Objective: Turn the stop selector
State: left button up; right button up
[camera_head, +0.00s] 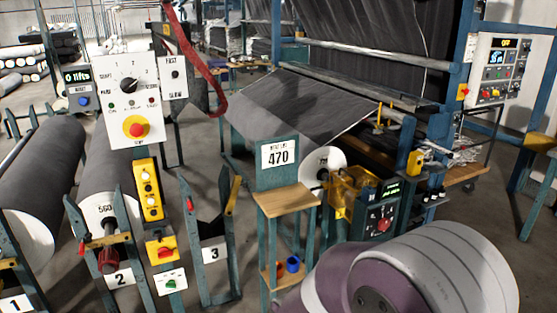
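A white panel (112,91) stands on a post at the left. It carries a black rotary knob (128,85) with small labels around it. Below the knob is a red button (136,130) on a yellow ring. A smaller white plate (173,76) beside it has a small black knob. A dark control box (379,219) with a red rotary knob stands at the centre right. A yellow box with a red switch (163,250) and a white plate with a green switch (171,284) are lower left. I cannot tell which is the stop selector. Neither gripper shows.
Grey rolls lie in blue stands at the left (40,180). A stand with a wooden top (286,200) and sign 470 is central. A loom frame with dark cloth (315,105) is behind. A large purple and pale grey rounded shape fills the lower right, unidentified.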

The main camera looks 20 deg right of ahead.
aim_at(129, 85)
jog(key=i+j, duration=0.1)
jog(key=j, duration=0.3)
jog(key=i+j, duration=0.15)
jog(key=j, duration=0.25)
jog(key=i+j, duration=0.1)
jog(key=j, duration=0.3)
jog(key=i+j, duration=0.15)
jog(key=j, duration=0.3)
jog(key=i+j, duration=0.1)
jog(key=j, duration=0.3)
jog(key=i+j, duration=0.1)
jog(key=j, duration=0.3)
